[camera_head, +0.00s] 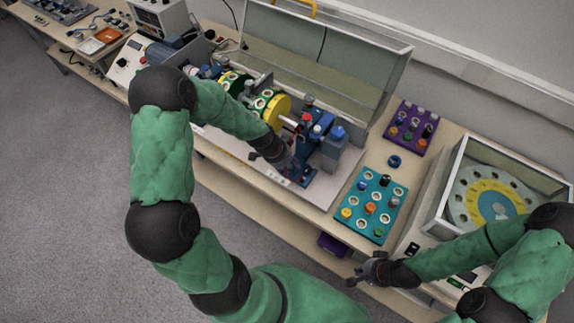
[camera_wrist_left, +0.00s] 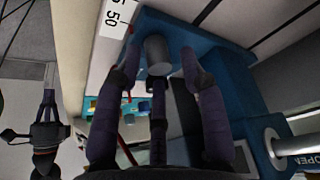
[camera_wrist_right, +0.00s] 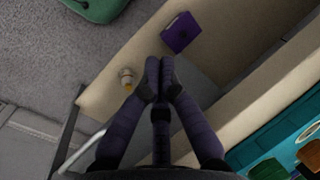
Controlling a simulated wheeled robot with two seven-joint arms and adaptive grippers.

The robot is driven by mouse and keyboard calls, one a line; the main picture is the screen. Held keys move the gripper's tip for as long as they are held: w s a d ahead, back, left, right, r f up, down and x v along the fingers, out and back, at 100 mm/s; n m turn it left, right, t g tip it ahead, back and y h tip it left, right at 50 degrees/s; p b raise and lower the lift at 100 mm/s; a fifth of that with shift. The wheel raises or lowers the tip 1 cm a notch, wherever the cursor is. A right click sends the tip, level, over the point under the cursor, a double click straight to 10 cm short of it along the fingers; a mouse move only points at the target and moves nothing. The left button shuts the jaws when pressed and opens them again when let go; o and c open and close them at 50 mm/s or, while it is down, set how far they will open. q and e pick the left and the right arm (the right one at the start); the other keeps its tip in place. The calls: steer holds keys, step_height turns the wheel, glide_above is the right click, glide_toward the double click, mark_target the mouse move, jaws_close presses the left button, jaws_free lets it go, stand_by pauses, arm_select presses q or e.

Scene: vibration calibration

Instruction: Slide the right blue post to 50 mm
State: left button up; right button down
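In the head view, the blue post assembly (camera_head: 321,131) stands at the right end of the machine, beside the yellow disc. My left gripper (camera_head: 277,157) is at its front lower side, partly hiding the base. In the left wrist view, a grey cylindrical knob (camera_wrist_left: 158,52) sticks out from the blue base (camera_wrist_left: 212,45). My left gripper (camera_wrist_left: 160,62) is open, with its fingers either side of the knob and visible gaps. The white scale (camera_wrist_left: 117,18) beside the base shows "50" close to its edge. My right gripper (camera_wrist_right: 159,68) is shut and empty; the head view also shows it (camera_head: 362,269).
A teal tray (camera_head: 356,206) and a purple tray (camera_head: 404,145) with coloured parts lie right of the machine. A glass-walled box (camera_head: 447,185) with a round dial stands further right. The machine's clear lid (camera_head: 335,55) is raised behind. A purple object (camera_wrist_right: 181,32) lies on a lower shelf.

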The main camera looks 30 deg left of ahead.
arm_select(q)
steer(key=shift+d, duration=0.15)
steer(key=shift+f, duration=0.1)
steer(key=shift+s+a, duration=0.1)
steer(key=shift+a, duration=0.1)
steer(key=v, duration=1.2)
steer(key=shift+d, duration=0.15)
